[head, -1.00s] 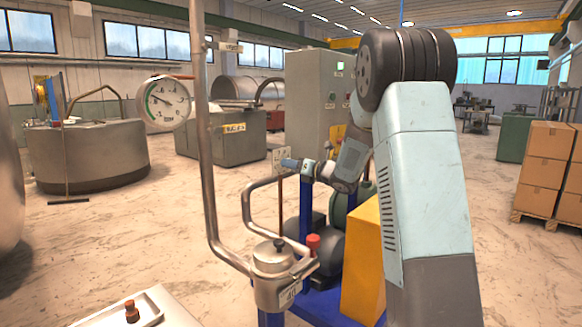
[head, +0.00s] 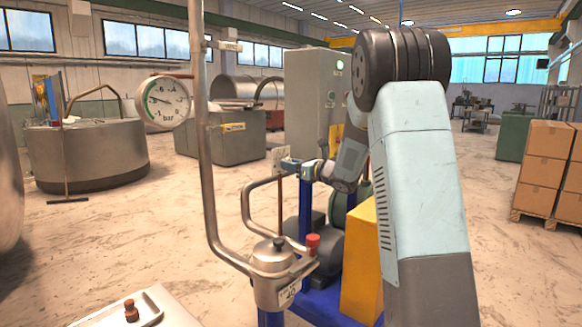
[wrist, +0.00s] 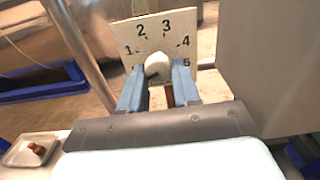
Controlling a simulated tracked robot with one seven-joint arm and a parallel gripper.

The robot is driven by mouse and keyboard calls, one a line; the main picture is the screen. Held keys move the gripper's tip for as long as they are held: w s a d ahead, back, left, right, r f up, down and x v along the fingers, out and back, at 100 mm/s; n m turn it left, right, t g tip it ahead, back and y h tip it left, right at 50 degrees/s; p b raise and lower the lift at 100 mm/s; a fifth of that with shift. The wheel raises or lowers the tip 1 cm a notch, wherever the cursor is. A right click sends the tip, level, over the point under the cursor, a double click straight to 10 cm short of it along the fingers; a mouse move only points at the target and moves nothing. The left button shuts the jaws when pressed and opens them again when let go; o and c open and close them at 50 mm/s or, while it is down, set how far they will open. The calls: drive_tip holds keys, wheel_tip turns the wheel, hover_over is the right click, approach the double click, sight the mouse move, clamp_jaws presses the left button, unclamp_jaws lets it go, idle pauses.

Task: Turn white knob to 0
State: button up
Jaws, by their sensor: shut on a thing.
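The white knob (wrist: 158,67) sits at the lower middle of a pale dial plate (wrist: 150,24) marked 1 to 5 in the wrist view. My gripper (wrist: 157,72) is shut on the knob, with one blue finger on each side. No 0 mark is visible, and the left finger covers part of the plate's lower left. I cannot tell which number the knob points to. In the head view the dial plate (head: 280,158) is small, and my gripper (head: 289,164) reaches it from the right. The knob is hidden there.
A steel pipe (head: 203,140) rises left of the dial, with a round pressure gauge (head: 165,101) beside it. A valve body (head: 272,275) and red cap (head: 312,242) stand below. A yellow block (head: 360,262) is beneath my arm. A grey cabinet (head: 312,95) stands behind.

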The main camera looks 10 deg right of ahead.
drive_tip(key=shift+r, duration=0.15)
drive_tip(key=o, duration=1)
drive_tip(key=v, duration=1.3)
drive_tip(key=shift+s+d, duration=0.25)
drive_tip(key=shift+s, duration=0.05)
